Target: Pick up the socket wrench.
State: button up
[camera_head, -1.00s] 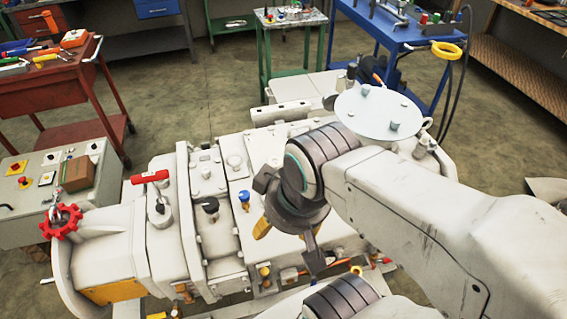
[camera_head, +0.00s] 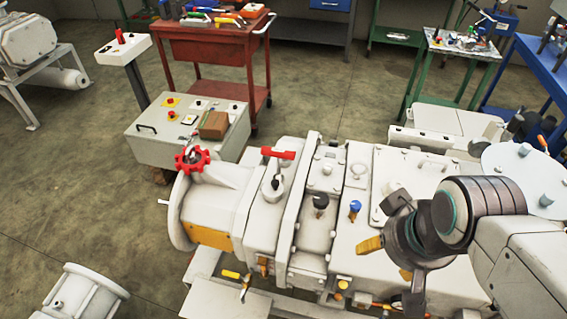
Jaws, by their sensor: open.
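I cannot pick out the socket wrench for certain. Several small tools (camera_head: 215,16) lie on the red tool cart at the top, and other small tools (camera_head: 462,42) lie on the green table at the upper right. They are too small to identify. My gripper (camera_head: 393,272) is open and empty at the lower right, with its fingers spread over the white pump machine (camera_head: 262,222). It is far from both groups of tools.
The red cart (camera_head: 205,48) stands behind a grey control box (camera_head: 165,148) with a brown block on it. The green table (camera_head: 458,75) and a blue table (camera_head: 545,75) are at the right. Open floor (camera_head: 90,190) lies at the left.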

aim_at(279, 154)
jog(key=i+j+u, duration=0.1)
jog(key=j+u, duration=0.2)
jog(key=u, duration=0.2)
jog(key=i+j+u, duration=0.1)
jog(key=j+u, duration=0.2)
jog(key=u, duration=0.15)
jog(key=i+j+u, duration=0.2)
jog(key=u, duration=0.3)
jog(key=i+j+u, duration=0.2)
jog(key=u, duration=0.25)
jog(key=i+u, duration=0.2)
jog(key=u, duration=0.3)
